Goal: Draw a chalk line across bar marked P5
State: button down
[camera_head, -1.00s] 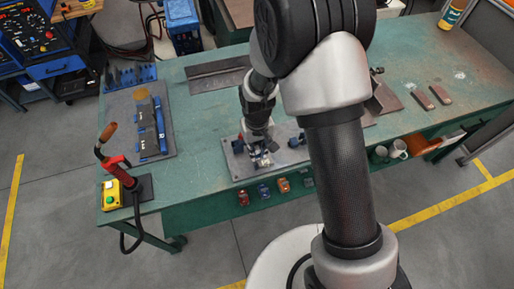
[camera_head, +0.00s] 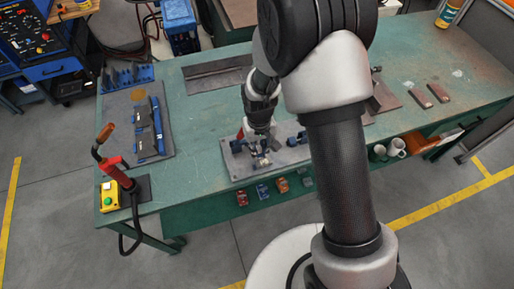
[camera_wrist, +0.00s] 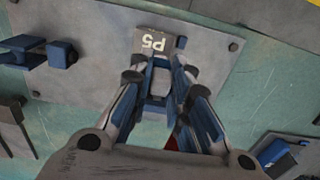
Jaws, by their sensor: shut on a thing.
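The bar marked P5 (camera_wrist: 150,42) shows at the top middle of the wrist view, its white label upside down, on a grey fixture plate (camera_wrist: 95,70). My gripper (camera_wrist: 158,84) is just below the label in that view. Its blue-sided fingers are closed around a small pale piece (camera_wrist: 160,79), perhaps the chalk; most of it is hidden. I cannot tell whether it touches the bar. In the head view my gripper (camera_head: 262,150) is low over the fixture plate (camera_head: 238,167) near the front of the green bench (camera_head: 205,175).
Blue clamp blocks (camera_wrist: 62,54) stand left of my gripper in the wrist view. A red piece (camera_head: 240,134) shows beside my wrist. A tool board (camera_head: 128,128) and red-handled lever (camera_head: 118,172) are at left.

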aim_at(269, 155)
jog(key=shift+w+d, duration=0.1)
jog(key=shift+d, duration=0.3)
jog(key=shift+w+d, duration=0.1)
jog(key=shift+d, duration=0.2)
jog(key=shift+w+d+f, duration=0.1)
jog(key=shift+d, duration=0.4)
jog(key=shift+w+d, duration=0.1)
jog(key=shift+d, duration=0.15)
jog(key=shift+w+d, duration=0.1)
jog(key=shift+d, duration=0.3)
